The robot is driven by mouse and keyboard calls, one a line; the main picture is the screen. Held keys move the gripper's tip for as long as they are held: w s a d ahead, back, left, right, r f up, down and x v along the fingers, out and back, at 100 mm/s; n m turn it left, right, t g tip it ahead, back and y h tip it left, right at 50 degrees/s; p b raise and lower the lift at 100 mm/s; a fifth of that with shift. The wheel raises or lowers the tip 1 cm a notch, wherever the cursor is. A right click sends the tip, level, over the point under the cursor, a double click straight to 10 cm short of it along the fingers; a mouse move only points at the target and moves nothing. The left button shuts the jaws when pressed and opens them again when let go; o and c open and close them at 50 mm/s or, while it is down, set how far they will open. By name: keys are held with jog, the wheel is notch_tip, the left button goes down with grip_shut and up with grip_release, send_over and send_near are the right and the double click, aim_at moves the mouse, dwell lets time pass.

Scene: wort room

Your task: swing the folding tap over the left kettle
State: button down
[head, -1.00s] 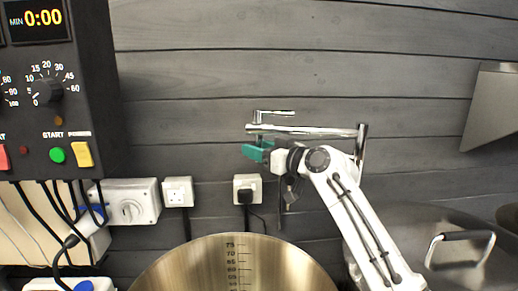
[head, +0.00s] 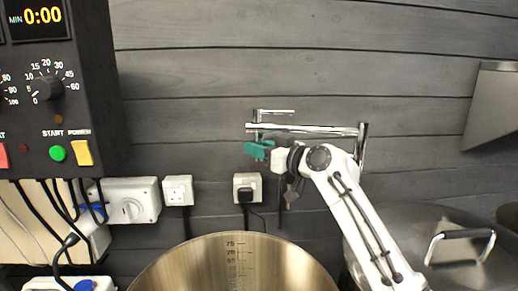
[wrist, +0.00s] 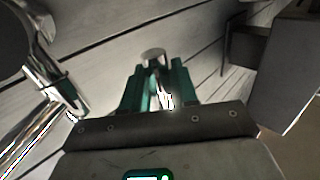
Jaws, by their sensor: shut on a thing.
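The folding tap (head: 308,130) is a chrome pipe that stretches level across the wall, with a small lever at its left end and an upright at its right end. Part of the tap's chrome pipe also shows at the left of the wrist view (wrist: 45,95). My gripper (head: 258,150) has teal fingers at the left end of the tap. In the wrist view, the teal fingers (wrist: 158,88) are shut around an upright chrome piece. The left kettle (head: 190,265) is a wide steel pot with a volume scale, below and in front of the gripper. Its bottom is out of view.
A control panel (head: 110,90) with knobs and buttons stands at the left. Sockets (head: 178,190) and cables line the wall below it. A steel hood (head: 495,105) hangs at the upper right.

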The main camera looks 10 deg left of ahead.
jog(key=shift+s+d+f+n+g+y+b, duration=0.1)
jog(key=shift+s+f+n+g+y+b, duration=0.2)
jog(key=shift+s+b, duration=0.35)
jog(key=s+d+n+g+y+b, duration=0.1)
jog(key=s+d+n+g+b, duration=0.2)
jog(key=s, duration=0.4)
jog(key=s+d+n+g+y+b, duration=0.1)
jog(key=s+d+n+g+b, duration=0.2)
jog(key=s+g, duration=0.3)
jog(key=shift+s+r+n+g+b, duration=0.35)
jog(key=shift+n+g+b, duration=0.45)
jog(key=shift+g, duration=0.5)
jog(key=c, duration=1)
grip_release()
jog(key=d, duration=0.3)
jog(key=w+d+b, duration=0.1)
jog(key=d, duration=0.3)
jog(key=d+b, duration=0.1)
jog(key=d, duration=0.2)
jog(key=shift+w+d, duration=0.2)
jog(key=shift+d, duration=0.15)
